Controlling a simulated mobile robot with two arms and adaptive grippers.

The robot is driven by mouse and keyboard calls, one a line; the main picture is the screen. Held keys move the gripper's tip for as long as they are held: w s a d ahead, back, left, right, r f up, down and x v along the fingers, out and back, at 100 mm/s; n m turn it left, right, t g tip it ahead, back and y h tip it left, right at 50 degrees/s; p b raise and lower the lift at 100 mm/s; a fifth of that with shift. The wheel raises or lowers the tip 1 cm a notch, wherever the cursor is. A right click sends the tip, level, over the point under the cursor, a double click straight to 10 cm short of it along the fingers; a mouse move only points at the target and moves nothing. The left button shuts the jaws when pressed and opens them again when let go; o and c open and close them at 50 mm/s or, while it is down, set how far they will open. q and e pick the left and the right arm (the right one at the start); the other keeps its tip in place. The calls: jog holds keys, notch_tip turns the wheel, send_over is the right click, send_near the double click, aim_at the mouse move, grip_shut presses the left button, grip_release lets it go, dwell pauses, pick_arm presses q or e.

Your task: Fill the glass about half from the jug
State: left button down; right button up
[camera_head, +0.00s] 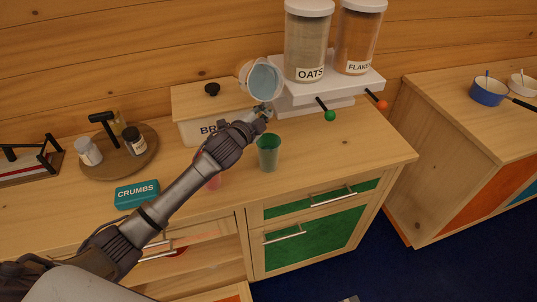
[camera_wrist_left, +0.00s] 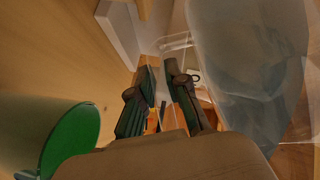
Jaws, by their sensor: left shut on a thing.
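My left gripper (camera_head: 264,113) is shut on the handle of the clear jug (camera_head: 265,82) and holds it above the counter. The jug looks tilted, and bluish water shows inside it. In the left wrist view the jug (camera_wrist_left: 250,60) fills the upper right, with its handle between the fingers (camera_wrist_left: 165,95). The green glass (camera_head: 268,153) stands upright on the counter, below and apart from the jug. It also shows at the lower left of the wrist view (camera_wrist_left: 70,138). I see no stream between them, and the glass's water level cannot be told. My right gripper is not in view.
A bread box (camera_head: 190,130) and a white stand (camera_head: 350,88) with an oats jar (camera_head: 306,45) and a flakes jar (camera_head: 357,42) are behind. A teal crumbs box (camera_head: 137,194) lies left. The counter right of the glass is clear.

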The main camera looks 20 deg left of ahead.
pick_arm(q)
jog(key=shift+r, duration=0.35)
jog(key=shift+d+p, duration=0.1)
jog(key=shift+p, duration=0.5)
jog(key=shift+s+d+f+n+g+p, duration=0.5)
jog(key=shift+g+p, duration=0.3)
jog(key=shift+p, duration=1.25)
jog(key=shift+s+d+f+n+g+p, duration=0.15)
jog(key=shift+s+n+g+p, duration=0.2)
jog(key=shift+p, duration=0.85)
jog(key=shift+s+f, duration=0.1)
